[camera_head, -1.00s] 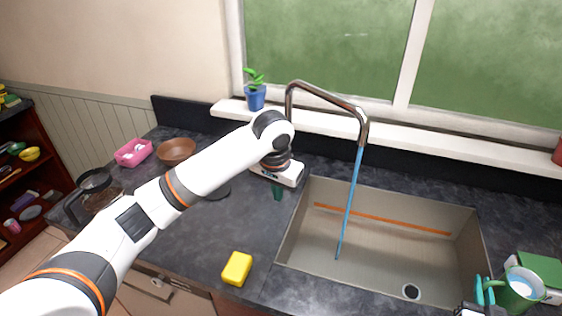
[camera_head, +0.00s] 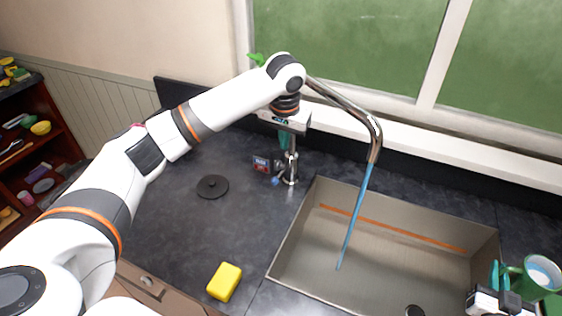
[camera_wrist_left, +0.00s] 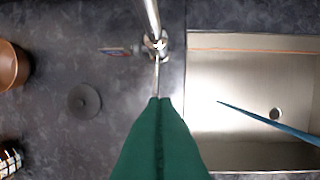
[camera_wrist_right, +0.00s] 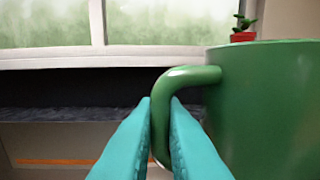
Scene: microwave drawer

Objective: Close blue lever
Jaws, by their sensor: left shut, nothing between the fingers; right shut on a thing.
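The metal faucet (camera_head: 350,108) arches over the sink, and a blue stream runs from its spout. A small blue lever tip (camera_head: 276,181) shows low on the left of the faucet base. In the left wrist view a thin bar (camera_wrist_left: 156,78) reaches from the base toward my fingers; I cannot tell if it is the lever. My left gripper (camera_head: 284,139) is shut and empty, pointing down above the faucet base. Its teal fingers (camera_wrist_left: 158,105) fill the lower middle of its wrist view. My right gripper (camera_head: 503,277) is shut on the handle of a green mug (camera_head: 540,276).
The sink (camera_head: 390,235) lies right of the faucet. A yellow sponge (camera_head: 225,282) and black lid (camera_head: 212,186) lie on the counter. The window sill (camera_head: 450,150) runs behind.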

